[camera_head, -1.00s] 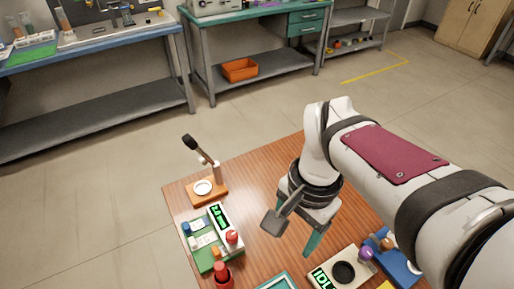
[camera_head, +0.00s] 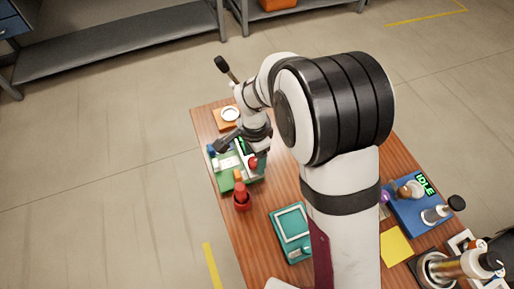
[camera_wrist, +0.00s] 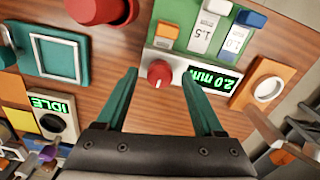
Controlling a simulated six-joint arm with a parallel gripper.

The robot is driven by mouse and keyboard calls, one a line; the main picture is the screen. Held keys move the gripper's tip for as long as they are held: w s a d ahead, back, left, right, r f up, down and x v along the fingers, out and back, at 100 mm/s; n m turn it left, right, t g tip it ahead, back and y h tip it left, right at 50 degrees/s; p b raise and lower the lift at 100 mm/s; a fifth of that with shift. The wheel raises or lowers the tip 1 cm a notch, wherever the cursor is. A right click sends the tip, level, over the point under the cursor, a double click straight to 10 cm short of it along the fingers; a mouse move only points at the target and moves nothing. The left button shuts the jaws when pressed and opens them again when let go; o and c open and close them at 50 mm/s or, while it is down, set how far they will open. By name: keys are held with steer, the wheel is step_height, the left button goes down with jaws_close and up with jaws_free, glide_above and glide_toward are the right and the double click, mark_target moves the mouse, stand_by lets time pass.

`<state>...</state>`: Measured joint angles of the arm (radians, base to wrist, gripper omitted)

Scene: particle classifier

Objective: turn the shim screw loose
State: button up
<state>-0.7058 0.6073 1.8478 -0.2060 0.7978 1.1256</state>
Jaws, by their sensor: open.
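A red knob (camera_wrist: 159,73), which looks like the shim screw, sits on a pale panel beside a green display (camera_wrist: 214,80) reading 2.0 mm, on the green device (camera_head: 222,178). In the head view the red knob (camera_head: 253,162) is at the device's right side. My gripper (camera_wrist: 160,75) is open, pointing down, with its teal fingers on either side of the knob in the wrist view. The fingers look apart from the knob; their exact height is unclear. In the head view my gripper (camera_head: 259,160) is over the device and partly hides it.
A red stand (camera_head: 241,198) is close in front of the device. Label blocks (camera_wrist: 205,33) sit on its green part. A wooden base with a white ring (camera_head: 229,114) stands behind it. A teal tray (camera_head: 290,233) and blue IDLE unit (camera_head: 412,207) are further right.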

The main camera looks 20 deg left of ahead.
steer(key=shift+f, duration=0.2)
jaws_close()
